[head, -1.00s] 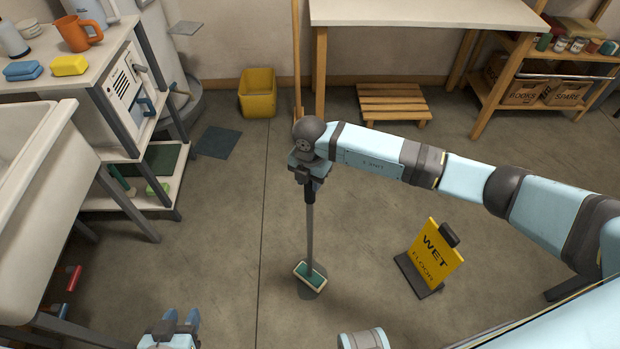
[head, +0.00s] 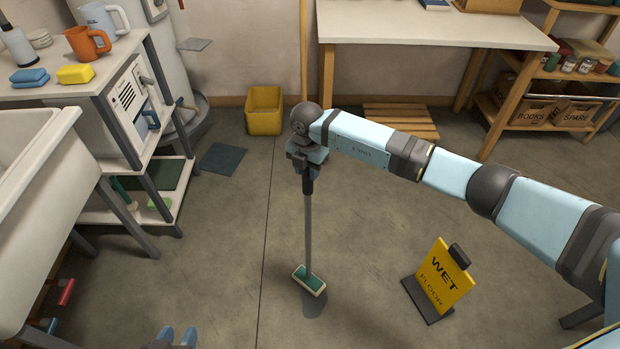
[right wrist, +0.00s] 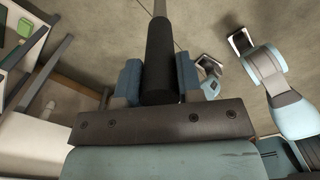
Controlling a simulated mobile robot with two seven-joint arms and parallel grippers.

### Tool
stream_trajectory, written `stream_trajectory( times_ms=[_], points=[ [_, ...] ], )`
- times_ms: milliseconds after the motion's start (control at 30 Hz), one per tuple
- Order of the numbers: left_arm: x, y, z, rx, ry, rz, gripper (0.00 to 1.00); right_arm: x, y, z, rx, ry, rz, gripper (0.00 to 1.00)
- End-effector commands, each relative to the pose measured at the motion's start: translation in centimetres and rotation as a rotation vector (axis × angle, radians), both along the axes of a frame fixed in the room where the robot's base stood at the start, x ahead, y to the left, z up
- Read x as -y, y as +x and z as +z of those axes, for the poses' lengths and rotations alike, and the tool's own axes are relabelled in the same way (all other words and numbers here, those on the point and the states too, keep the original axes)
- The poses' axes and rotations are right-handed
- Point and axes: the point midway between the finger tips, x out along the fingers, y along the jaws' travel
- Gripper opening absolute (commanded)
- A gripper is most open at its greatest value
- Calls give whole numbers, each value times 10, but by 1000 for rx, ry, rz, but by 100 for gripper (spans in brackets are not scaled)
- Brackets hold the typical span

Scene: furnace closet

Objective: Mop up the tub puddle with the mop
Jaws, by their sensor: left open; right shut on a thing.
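The mop has a grey pole, a dark grip and a green-and-white head (head: 309,280). My right gripper (head: 308,170) is shut on the dark grip, and the pole hangs nearly upright below it. The right wrist view shows the mop grip (right wrist: 160,62) between the two blue fingers. A dark patch (head: 315,304) lies on the floor just below the mop head; I cannot tell if it is shadow or wet. The white tub (head: 50,150) stands at the left. No clear puddle shows. My left gripper (head: 177,338) is open and empty at the bottom edge, mostly cut off.
A yellow wet-floor sign (head: 442,277) stands on the right under my right arm. A shelf cart (head: 110,75) with mugs and sponges is at the left. A yellow bucket (head: 264,112), a dark mat (head: 222,159) and a table (head: 430,27) are behind.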

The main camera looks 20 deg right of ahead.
Motion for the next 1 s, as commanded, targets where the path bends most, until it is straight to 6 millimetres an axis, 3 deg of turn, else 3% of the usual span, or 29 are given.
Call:
stream_trajectory(
  times_ms=[33, 200, 600, 1000],
  points=[
    [0, -4, -40, -49, 13, -2, 40, 0, 6, -7, 4, 1, -1, 0],
    [0, -4, -45, -49, 14, -1, 40, 1, 15, -7, 4, 0, -1, 0],
    [0, -4, -43, -46, 12, -2, 40, 1, 15, -8, 4, 1, 0, 0],
    [6, -2, -10, 0, -2, -19, 40, 1, 14, -8, 1, 0, 0, 0]
  ],
)
